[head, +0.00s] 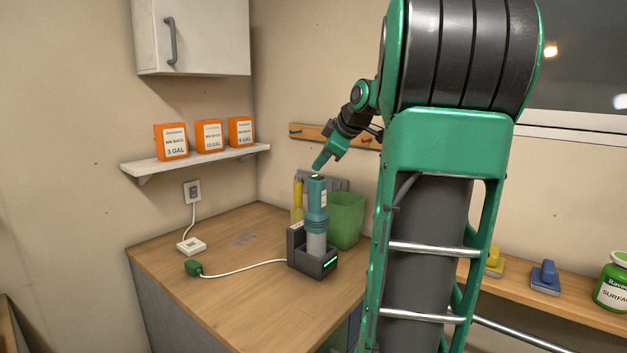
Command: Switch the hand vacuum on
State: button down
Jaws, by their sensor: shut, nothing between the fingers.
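The hand vacuum (317,224) is teal and grey and stands upright in a dark dock (300,262) on the wooden counter. A green lit strip (331,264) shows on the dock's front. A small bright green spot (316,177) shows on the vacuum's top end. My gripper (319,167) is shut and empty, pointing down with its tips just above the vacuum's top. I cannot tell whether they touch it. A white cord runs from the dock to a green plug (193,268) lying on the counter.
A white box (192,246) on the counter is wired to the wall outlet (192,192). A green bin (346,220) and a yellow bottle (297,201) stand close behind the vacuum. A shelf (150,166) holds orange boxes. The counter's front left is mostly clear.

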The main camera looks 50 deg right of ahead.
aim_at(320, 177)
jog(key=shift+r, duration=0.15)
jog(key=shift+r, duration=2.4)
jog(key=s+a+f+m+g+y, duration=0.1)
jog(key=s+a+f+m+g, duration=0.3)
jog(key=s+a+f, duration=0.8)
jog(key=s+a+f+m+g+y, duration=0.1)
jog(key=s+a+f+m+g, duration=0.4)
jog(key=s+a+f+m, duration=0.3)
jog(key=s+a+f, duration=0.4)
jog(key=s+f, duration=0.2)
jog(key=f, duration=0.3)
jog(key=shift+a+m, duration=0.3)
jog(key=shift+a, duration=0.05)
jog(key=shift+s, duration=0.1)
